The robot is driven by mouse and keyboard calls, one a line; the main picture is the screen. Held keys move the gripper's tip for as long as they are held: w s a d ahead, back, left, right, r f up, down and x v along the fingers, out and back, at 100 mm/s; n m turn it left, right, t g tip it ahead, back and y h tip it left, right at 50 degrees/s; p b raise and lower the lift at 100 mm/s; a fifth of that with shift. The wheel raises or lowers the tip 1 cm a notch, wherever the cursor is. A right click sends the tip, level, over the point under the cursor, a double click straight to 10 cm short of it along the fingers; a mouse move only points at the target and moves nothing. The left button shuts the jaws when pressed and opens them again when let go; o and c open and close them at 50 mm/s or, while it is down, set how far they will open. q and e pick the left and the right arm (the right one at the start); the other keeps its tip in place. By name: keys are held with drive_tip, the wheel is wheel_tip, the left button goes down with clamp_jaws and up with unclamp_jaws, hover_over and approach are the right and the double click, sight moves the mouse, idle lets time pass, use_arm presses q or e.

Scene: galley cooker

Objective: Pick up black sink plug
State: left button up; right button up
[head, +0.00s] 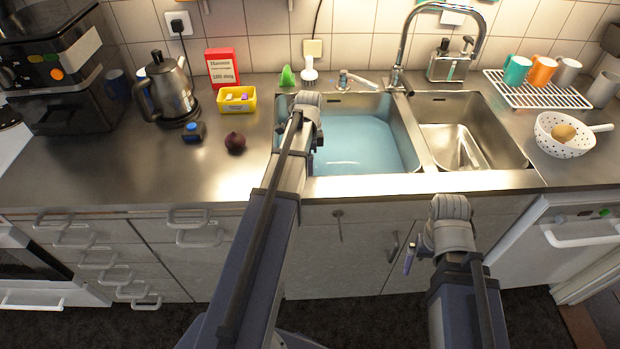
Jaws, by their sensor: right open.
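The right basin (500,148) looks empty of water. My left gripper (316,160) is at the left basin's left side, mostly hidden behind its own wrist; its jaws cannot be made out. My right gripper (409,262) is open and seems empty. It hangs in front of the cabinet doors, below the counter's front edge.
A tap (402,50) rises behind the divider. A kettle (170,88), a yellow box (237,100), a dark round item (235,143) and a small blue-black item (193,132) stand left. A dish rack (545,92) and a dotted colander (562,148) stand right. The front left counter is clear.

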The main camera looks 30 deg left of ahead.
use_arm(q)
wheel_tip(320, 180, down, 5)
drive_tip(key=b, duration=0.4)
drive_tip(key=shift+d+r, duration=0.1)
drive_tip(key=shift+d, duration=0.05)
drive_tip(key=shift+r, duration=0.1)
drive_tip(key=c, duration=1.3)
clamp_jaws()
